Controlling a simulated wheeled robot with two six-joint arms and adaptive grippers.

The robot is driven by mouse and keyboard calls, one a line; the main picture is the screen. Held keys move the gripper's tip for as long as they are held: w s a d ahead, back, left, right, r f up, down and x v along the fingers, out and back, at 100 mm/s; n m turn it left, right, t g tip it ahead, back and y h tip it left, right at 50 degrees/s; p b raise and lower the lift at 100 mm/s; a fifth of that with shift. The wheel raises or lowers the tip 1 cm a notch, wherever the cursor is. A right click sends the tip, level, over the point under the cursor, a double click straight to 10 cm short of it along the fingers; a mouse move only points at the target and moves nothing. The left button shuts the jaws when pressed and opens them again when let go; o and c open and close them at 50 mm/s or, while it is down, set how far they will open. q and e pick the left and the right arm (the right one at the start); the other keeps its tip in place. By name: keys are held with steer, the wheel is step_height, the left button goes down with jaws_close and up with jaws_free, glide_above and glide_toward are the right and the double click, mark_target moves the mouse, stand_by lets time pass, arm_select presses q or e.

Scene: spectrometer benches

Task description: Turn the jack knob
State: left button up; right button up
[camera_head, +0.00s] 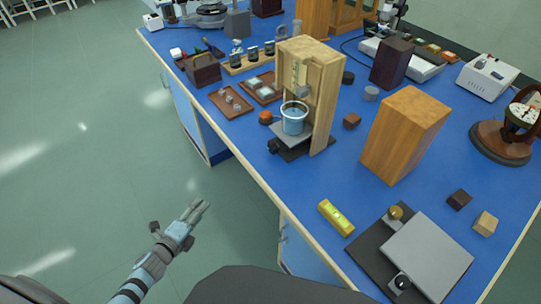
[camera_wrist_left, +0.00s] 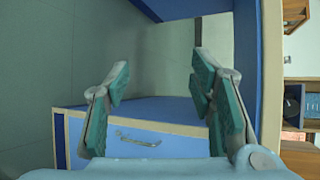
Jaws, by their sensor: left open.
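A small lab jack (camera_head: 292,133) with a grey top plate and dark base stands in the wooden frame, carrying a glass beaker of blue liquid (camera_head: 294,122). A dark knob (camera_head: 273,146) shows on its left side. A wider grey-plated device (camera_head: 428,256) lies at the front right, with a brass knob (camera_head: 396,212) and a dark round knob (camera_head: 401,282). My left gripper (camera_head: 202,204) is open and empty, off the bench over the floor, left of the blue top. Its spread fingers show in the left wrist view (camera_wrist_left: 160,68). My right gripper is not in view.
A yellow spirit level (camera_head: 335,217) lies near the bench's front edge. A wooden block (camera_head: 404,135) stands right of the wooden frame (camera_head: 325,90). Trays (camera_head: 231,102) sit to its left. In the left wrist view, a blue drawer front (camera_wrist_left: 140,139) faces my fingers.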

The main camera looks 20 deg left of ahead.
arm_select(q)
steer(key=w+d+r+m+t+h+b, duration=0.25)
steer(key=w+r+m+h, duration=0.2)
steer(key=r+m, duration=0.5)
steer(key=m+g+h+b, duration=0.15)
steer(key=m+h, duration=0.45)
steer(key=m, duration=0.8)
glide_toward(270, 150)
steer(key=r+v, duration=0.2)
steer(key=v, duration=0.4)
steer(key=shift+m+g, duration=0.45)
steer(key=shift+g, duration=0.05)
steer(key=x, duration=1.5)
steer(key=shift+w+a+f+p, duration=0.15)
steer(key=shift+f+p, duration=0.1)
steer(key=shift+p, duration=0.1)
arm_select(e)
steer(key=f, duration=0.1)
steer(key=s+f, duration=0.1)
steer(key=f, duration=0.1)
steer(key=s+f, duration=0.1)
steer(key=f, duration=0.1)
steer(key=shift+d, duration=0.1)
arm_select(q)
steer(key=c, duration=1.2)
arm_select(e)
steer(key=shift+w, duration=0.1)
